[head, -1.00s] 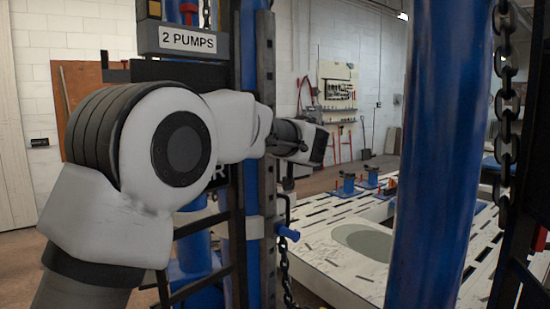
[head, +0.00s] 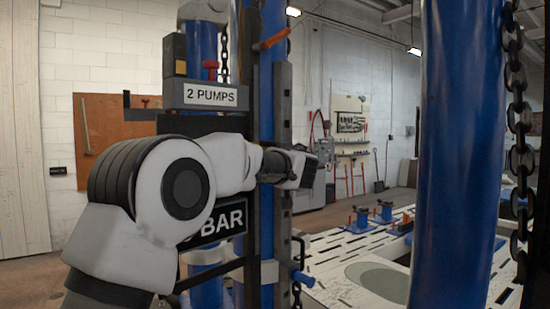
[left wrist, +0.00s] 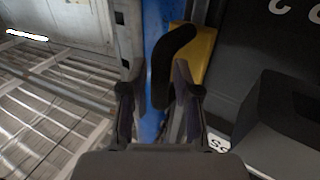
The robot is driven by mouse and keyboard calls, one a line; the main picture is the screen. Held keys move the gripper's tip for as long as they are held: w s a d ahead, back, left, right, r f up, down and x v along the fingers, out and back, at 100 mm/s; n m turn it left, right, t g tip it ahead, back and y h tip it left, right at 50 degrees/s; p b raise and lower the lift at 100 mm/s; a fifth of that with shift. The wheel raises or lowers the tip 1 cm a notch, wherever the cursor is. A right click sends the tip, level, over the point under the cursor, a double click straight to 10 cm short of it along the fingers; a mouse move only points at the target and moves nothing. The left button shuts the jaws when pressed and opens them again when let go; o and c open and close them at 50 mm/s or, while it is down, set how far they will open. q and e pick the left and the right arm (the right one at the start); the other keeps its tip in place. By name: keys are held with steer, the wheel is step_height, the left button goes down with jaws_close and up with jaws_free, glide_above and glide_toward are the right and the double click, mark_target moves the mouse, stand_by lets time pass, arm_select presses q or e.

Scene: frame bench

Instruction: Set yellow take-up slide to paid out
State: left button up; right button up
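In the left wrist view a yellow part (left wrist: 204,48), which looks like the take-up slide, sits beside a blue post (left wrist: 157,28). A black curved handle (left wrist: 170,65) stands in front of it. My left gripper (left wrist: 157,108) is open, its fingers on either side of the handle's lower part; I cannot tell whether they touch it. In the head view my left gripper (head: 304,168) is at the grey slotted upright (head: 284,105), where its fingers are hard to make out. The yellow part by the gripper is hidden there. My right gripper is not in view.
A grey unit labelled "2 PUMPS" (head: 210,96) is left of the upright, and an orange-red lever (head: 275,38) is above. A thick blue column (head: 458,150) and a hanging chain (head: 520,160) stand at right. A slotted white bench (head: 345,250) lies behind.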

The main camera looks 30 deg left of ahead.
arm_select(q)
steer(key=shift+w, duration=0.1)
jaws_close()
step_height(320, 180, up, 10)
steer(key=shift+f+p, duration=0.1)
steer(key=shift+p, duration=1.05)
step_height(320, 180, up, 11)
steer(key=p, duration=0.5)
steer(key=shift+p, duration=0.35)
